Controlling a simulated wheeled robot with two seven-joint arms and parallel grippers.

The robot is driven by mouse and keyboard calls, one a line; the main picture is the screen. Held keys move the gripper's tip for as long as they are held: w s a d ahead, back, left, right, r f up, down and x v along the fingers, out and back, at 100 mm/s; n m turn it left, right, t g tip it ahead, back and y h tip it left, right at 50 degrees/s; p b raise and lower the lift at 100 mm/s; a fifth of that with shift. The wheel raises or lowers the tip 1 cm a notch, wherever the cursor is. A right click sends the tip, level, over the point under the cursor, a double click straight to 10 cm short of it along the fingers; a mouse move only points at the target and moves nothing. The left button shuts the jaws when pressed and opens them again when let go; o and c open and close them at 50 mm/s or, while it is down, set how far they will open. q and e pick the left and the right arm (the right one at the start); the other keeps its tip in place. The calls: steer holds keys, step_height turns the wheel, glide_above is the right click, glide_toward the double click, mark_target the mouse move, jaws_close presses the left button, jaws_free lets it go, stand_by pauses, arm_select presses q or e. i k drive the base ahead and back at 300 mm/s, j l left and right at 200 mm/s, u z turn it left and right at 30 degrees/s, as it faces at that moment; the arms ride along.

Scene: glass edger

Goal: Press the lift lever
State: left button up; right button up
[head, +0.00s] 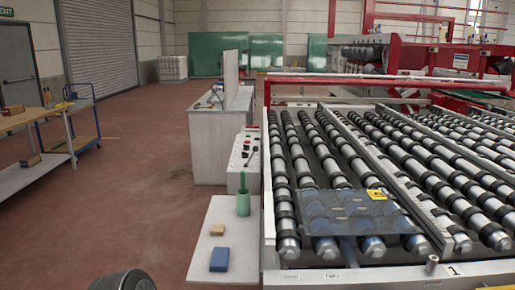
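A pale grey control box (236,181) stands against the left side of the roller conveyor, in the middle of the head view. Its sloped top carries a few small buttons, some red and some dark. A small black lever (250,156) seems to stick up from this top, but it is too small to tell its exact position. Neither of my grippers is in the head view. Only a dark rounded part of my own arm shows at the bottom left edge.
A white side shelf (210,278) holds a green cup (243,204), a tan block (217,230) and a blue block (219,259). A dark glass sheet (340,212) lies on the conveyor rollers (352,159). A grey cabinet (210,149) stands behind.

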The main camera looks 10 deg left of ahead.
mark_target(255, 149)
steer(key=j+u, duration=0.1)
steer(key=u, duration=1.55)
steer(key=i+z, duration=0.1)
steer(key=i, duration=0.55)
steer(key=i+z, duration=0.1)
steer(key=i, duration=0.55)
steer(key=i+j+z, duration=0.1)
steer(key=i, duration=0.55)
steer(key=i+j+z, duration=0.1)
steer(key=i+j, duration=0.15)
steer(key=i, duration=0.4)
steer(key=i+l+z, duration=0.15)
steer(key=i, duration=1)
steer(key=i+l+z, duration=0.1)
steer(key=i, duration=1.05)
steer(key=i+l+u, duration=0.1)
steer(key=i, duration=0.5)
steer(key=z, duration=4.25)
